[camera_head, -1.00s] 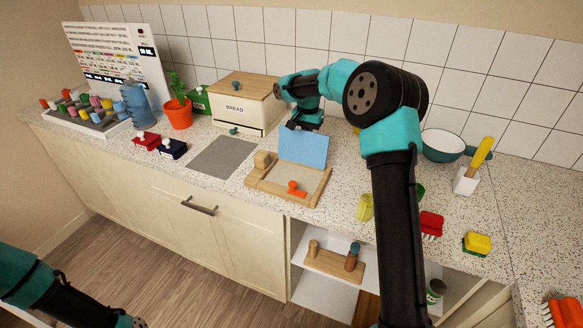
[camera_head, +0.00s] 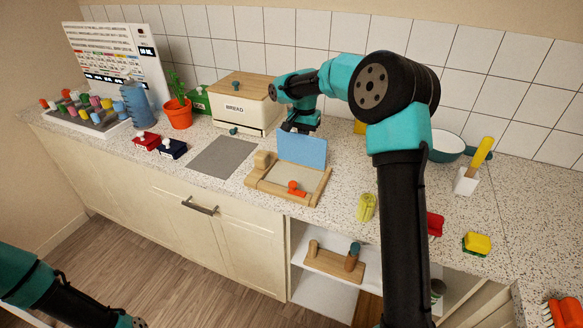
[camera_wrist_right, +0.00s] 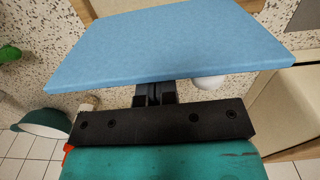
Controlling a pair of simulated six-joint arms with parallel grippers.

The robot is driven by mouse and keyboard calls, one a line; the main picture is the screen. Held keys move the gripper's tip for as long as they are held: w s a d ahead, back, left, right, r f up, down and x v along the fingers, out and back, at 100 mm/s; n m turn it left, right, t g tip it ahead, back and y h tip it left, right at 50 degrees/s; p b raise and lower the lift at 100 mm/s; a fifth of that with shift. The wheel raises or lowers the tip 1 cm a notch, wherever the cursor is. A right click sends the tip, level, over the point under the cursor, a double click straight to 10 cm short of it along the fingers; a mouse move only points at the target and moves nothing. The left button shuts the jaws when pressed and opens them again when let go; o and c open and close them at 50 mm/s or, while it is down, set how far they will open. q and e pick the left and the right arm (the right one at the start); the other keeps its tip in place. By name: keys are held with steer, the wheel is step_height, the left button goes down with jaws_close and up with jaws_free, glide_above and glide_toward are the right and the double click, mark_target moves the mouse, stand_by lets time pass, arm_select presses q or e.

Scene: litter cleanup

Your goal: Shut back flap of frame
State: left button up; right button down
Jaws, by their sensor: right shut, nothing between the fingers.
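The wooden frame (camera_head: 262,184) lies on the counter, with its blue back flap (camera_head: 302,149) standing up along its back edge. An orange knob (camera_head: 296,187) sits at the frame's front. My right gripper (camera_head: 298,129) is behind the flap, near its upper edge, its fingertips partly hidden. In the right wrist view, the shut, empty fingers (camera_wrist_right: 155,93) are close to the edge of the blue flap (camera_wrist_right: 165,45); I cannot tell if they touch it. My left arm shows at the lower left of the head view, but its gripper is out of the picture.
A bread box (camera_head: 240,107) stands behind and left of the frame. A grey mat (camera_head: 223,157) lies to its left. A yellow-green item (camera_head: 366,207) and a red brush (camera_head: 435,224) are to its right. My right arm crosses the right side.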

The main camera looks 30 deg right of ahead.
steer(key=shift+s+a, duration=0.55)
steer(key=shift+a, duration=0.05)
steer(key=shift+s+a, duration=0.55)
steer(key=shift+a, duration=0.1)
steer(key=shift+s+a+f, duration=0.25)
steer(key=shift+s+a, duration=0.25)
steer(key=shift+a, duration=0.15)
